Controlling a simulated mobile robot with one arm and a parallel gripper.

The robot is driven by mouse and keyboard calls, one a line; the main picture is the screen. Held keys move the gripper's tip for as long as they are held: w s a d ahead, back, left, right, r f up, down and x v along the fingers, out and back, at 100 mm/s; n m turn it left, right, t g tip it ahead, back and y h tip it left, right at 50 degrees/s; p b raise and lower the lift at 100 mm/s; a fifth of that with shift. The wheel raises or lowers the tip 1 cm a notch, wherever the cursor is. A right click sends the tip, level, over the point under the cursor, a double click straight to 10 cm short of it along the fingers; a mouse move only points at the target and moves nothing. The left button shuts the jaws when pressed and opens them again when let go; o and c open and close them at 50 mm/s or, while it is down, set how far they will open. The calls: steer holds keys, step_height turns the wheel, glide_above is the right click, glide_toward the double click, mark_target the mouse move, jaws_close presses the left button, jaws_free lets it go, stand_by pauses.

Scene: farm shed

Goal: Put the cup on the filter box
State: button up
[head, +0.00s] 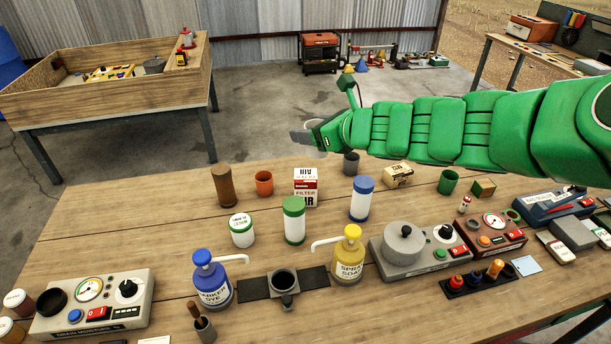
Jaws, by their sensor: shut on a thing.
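My gripper (308,141) is at the end of my green arm, held above the far edge of the wooden bench. It is shut on a pale cup (314,126), mostly hidden by the gripper. The filter box (305,178), white and red with AIR FILTER lettering, stands upright on the bench, below the gripper in the picture. The cup is apart from the box. An orange cup (264,183), a dark grey cup (351,163) and a green cup (448,181) stand on the bench.
A second, tan-and-white box (398,175) lies right of the filter box. A brown cylinder (221,186), a green-lidded jar (294,220) and a blue-lidded jar (361,198) stand close by. Pump bottles and control panels fill the front. The bench's left part is fairly clear.

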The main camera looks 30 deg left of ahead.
mark_target(312, 147)
steer(key=shift+w+f, duration=0.15)
steer(key=shift+f, duration=2.35)
steer(key=shift+w+a+f, duration=4.75)
steer(key=shift+w+f, duration=0.1)
steer(key=shift+w, duration=0.05)
steer(key=shift+a+f, duration=0.1)
steer(key=shift+f, duration=1.5)
steer(key=shift+f, duration=0.15)
steer(key=o, duration=1.1)
